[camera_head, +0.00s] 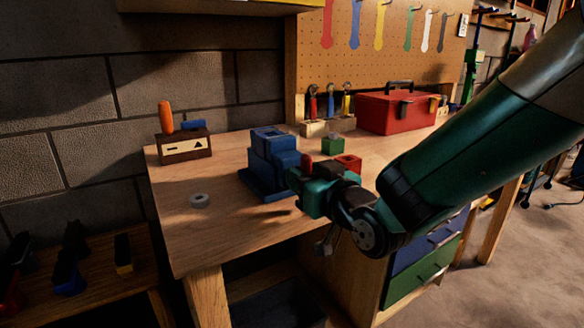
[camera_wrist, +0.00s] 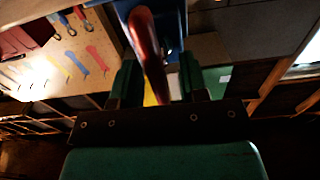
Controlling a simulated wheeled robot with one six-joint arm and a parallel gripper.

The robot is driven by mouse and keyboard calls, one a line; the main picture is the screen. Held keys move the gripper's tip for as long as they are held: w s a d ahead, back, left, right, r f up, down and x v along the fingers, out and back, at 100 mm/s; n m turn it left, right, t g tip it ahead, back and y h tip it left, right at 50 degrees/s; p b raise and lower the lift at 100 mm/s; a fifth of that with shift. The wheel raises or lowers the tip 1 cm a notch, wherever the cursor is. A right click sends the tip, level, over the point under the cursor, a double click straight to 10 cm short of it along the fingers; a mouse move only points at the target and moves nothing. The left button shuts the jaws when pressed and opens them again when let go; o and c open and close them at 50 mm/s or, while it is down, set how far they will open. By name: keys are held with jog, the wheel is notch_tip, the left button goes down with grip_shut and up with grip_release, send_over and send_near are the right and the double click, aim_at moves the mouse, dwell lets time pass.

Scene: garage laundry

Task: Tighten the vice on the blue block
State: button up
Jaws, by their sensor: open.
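The blue vice (camera_head: 270,165) stands on the workbench, left of my gripper (camera_head: 300,177). No separate blue block can be told apart in its jaws. A red bar, apparently the vice's handle (camera_head: 307,162), shows at the gripper's end. In the wrist view the red handle (camera_wrist: 147,38) runs between the two fingers of my open gripper (camera_wrist: 158,75), with the blue vice (camera_wrist: 178,18) beyond it. I cannot tell whether the fingers touch the handle.
A green block (camera_head: 332,147) and a red block (camera_head: 349,160) lie close behind my gripper. A red toolbox (camera_head: 396,110) stands farther back. A wooden box (camera_head: 184,149) and a grey ring (camera_head: 200,201) are at the left. The bench's front left is mostly clear.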

jog(key=shift+w+d, duration=0.1)
grip_shut()
jog(key=m+b, duration=0.1)
jog(key=m, duration=0.1)
jog(key=shift+w+d+f+m+b, duration=0.1)
jog(key=shift+f+m+b, duration=0.1)
jog(key=shift+m+b, duration=0.15)
jog(key=m, duration=0.3)
jog(key=shift+d+r+b, duration=0.1)
jog(key=shift+b, duration=0.3)
grip_release()
